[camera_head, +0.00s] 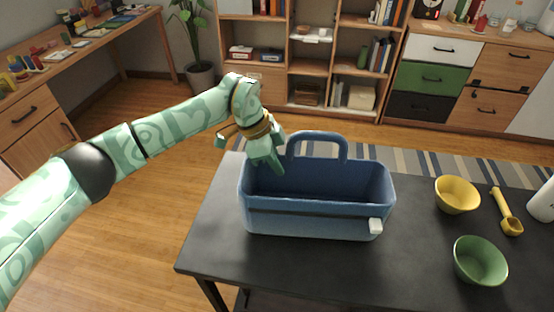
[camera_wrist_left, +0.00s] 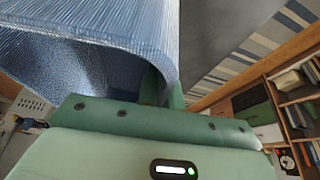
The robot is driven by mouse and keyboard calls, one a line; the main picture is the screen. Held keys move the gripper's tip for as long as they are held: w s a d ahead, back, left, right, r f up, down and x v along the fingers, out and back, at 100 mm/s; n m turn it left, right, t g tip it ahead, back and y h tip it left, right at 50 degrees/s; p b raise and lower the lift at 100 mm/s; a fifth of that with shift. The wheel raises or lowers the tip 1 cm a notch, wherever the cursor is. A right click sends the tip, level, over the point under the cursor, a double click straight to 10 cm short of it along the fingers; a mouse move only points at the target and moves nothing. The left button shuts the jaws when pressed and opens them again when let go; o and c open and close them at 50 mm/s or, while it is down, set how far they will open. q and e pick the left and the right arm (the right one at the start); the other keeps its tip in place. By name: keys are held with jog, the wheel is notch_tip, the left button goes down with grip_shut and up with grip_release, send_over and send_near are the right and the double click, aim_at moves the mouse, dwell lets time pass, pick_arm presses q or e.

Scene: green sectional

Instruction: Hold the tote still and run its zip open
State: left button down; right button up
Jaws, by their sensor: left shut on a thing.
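The blue tote (camera_head: 310,222) stands upright on the dark table, with an open top and a raised handle (camera_head: 346,147) at its back. A dark zip line runs across its front, and a white zip pull (camera_head: 375,226) sits at the right end of that line. My left gripper (camera_head: 268,160) is shut on the tote's rim at the back left corner. In the left wrist view the tote's woven blue wall (camera_wrist_left: 80,45) fills the upper left, with a green finger (camera_wrist_left: 153,88) against it. My right gripper is not in view.
On the dark table (camera_head: 215,240), a yellow bowl (camera_head: 457,196), a yellow scoop (camera_head: 506,212), a green bowl (camera_head: 480,263) and a white object (camera_head: 542,203) lie right of the tote. The table's front left is clear. Shelves (camera_head: 300,70) and drawers (camera_head: 440,78) stand behind.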

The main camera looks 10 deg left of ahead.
aim_at(277, 190)
pick_arm(q)
jog(key=shift+f, duration=1.55)
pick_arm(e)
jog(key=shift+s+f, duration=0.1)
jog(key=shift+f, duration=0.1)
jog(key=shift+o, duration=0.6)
